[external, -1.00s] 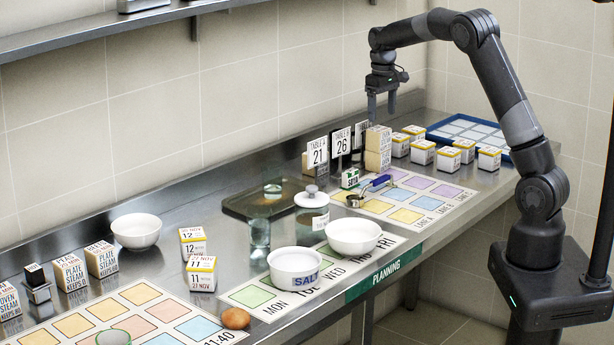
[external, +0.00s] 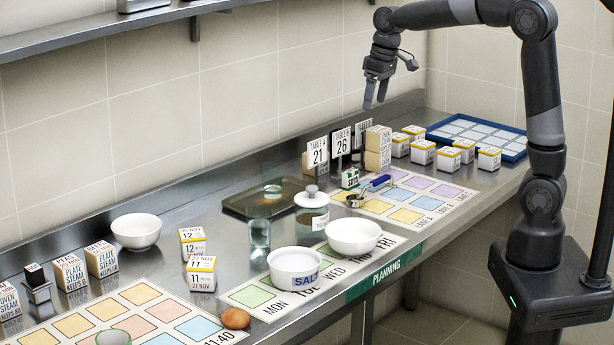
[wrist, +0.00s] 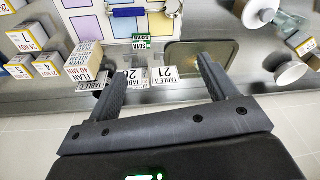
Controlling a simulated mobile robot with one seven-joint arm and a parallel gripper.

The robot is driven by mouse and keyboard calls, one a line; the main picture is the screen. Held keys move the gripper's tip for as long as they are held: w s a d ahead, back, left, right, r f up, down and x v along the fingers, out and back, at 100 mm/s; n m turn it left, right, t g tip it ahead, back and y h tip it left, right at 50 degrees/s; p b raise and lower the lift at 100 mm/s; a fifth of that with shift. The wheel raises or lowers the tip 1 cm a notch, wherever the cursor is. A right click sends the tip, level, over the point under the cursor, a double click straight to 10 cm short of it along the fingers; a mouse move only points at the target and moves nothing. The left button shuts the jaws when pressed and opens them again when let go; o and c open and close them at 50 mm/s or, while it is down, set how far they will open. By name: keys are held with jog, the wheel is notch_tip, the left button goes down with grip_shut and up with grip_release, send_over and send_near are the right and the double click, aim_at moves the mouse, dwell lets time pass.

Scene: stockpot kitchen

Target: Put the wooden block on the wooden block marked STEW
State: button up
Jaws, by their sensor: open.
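Two pale wooden blocks stand stacked near the back wall. The upper wooden block (external: 378,137) rests on the lower wooden block (external: 377,160), roughly aligned. The stack's lettered top block also shows in the wrist view (wrist: 84,60), left of my fingers, partly beside the left one. I cannot read STEW on any block. My gripper (external: 374,103) is open and empty, above the stack and apart from it. Its two spread fingers show in the wrist view (wrist: 150,62) with nothing held between them.
Table signs (external: 318,151) stand left of the stack, with a brown block behind. Several yellow-topped boxes (external: 448,159) and a blue tray (external: 510,153) lie right. A ladle (external: 368,190), a lidded jar (external: 312,215) and white bowls (external: 353,237) are in front.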

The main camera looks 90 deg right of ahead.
jog(key=s+a+r+n+t, duration=0.2)
jog(key=s+a+n, duration=0.1)
jog(key=a, duration=1.4)
jog(key=s+a+f+n, duration=0.1)
jog(key=s+a+f, duration=0.1)
jog(key=s+a, duration=0.3)
jog(key=s+a+f+n+t, duration=0.1)
jog(key=s+a+f+n, duration=0.1)
jog(key=s+a, duration=0.3)
jog(key=a, duration=0.4)
jog(key=shift+s+f+t, duration=0.15)
jog(key=shift+f+t, duration=0.15)
jog(key=shift+f, duration=0.1)
